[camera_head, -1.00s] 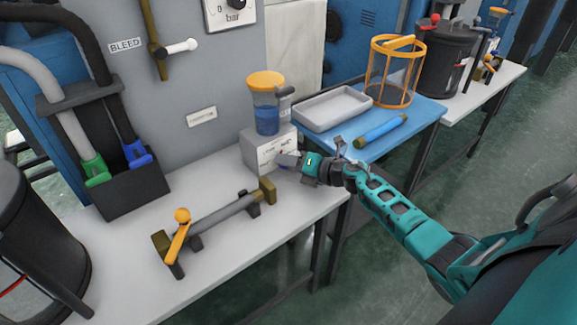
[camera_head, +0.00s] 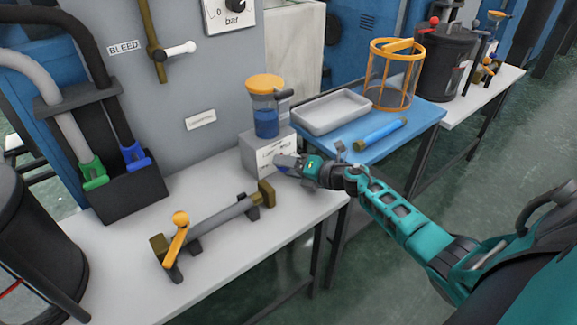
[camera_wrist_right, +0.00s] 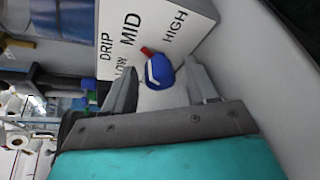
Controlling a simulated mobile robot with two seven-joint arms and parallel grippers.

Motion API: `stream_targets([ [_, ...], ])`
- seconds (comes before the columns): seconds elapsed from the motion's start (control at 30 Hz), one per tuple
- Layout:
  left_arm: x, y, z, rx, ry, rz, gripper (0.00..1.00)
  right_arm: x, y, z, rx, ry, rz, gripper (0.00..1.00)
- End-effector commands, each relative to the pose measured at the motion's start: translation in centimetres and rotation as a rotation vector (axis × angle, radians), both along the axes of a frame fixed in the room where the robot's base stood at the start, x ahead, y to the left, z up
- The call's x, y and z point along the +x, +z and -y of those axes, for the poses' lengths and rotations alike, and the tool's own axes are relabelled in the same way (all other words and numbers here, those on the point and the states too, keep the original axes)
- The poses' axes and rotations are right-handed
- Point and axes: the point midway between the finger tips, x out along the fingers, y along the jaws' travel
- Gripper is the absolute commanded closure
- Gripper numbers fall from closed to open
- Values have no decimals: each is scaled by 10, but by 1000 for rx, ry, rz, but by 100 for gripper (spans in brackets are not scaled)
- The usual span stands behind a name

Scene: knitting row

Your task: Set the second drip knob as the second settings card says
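The drip knob (camera_wrist_right: 160,74) is blue with a white line and a small red tip. It sits on the white face of the drip box (camera_head: 257,151), lettered DRIP, LOW, MID and HIGH. In the right wrist view the red tip is on the MID side; the exact setting is hard to tell. My right gripper (camera_wrist_right: 160,78) is open, one finger on each side of the knob, with gaps showing. In the head view the right gripper (camera_head: 279,163) hides most of the knob. A wall card (camera_head: 201,120) is too small to read. My left gripper is not in view.
A blue-filled jar with an orange lid (camera_head: 266,107) stands on the box. A pipe with an orange lever (camera_head: 215,220) lies on the white bench (camera_head: 230,262). A grey tray (camera_head: 331,112) and an orange cage (camera_head: 393,75) stand on the blue table.

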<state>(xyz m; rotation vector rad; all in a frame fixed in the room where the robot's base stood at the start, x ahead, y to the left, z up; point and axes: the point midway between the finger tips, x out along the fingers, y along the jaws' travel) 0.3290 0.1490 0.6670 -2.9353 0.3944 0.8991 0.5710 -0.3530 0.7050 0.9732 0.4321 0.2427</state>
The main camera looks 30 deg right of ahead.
Motion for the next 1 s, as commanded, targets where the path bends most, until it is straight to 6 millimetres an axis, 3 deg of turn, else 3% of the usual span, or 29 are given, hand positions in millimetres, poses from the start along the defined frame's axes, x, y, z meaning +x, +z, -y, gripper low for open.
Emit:
stream_targets([
  [0.37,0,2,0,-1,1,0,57,-4,2,2,-2,0,1,41],
  [1.0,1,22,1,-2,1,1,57,-101,28,44,-1,1,-1,41],
])
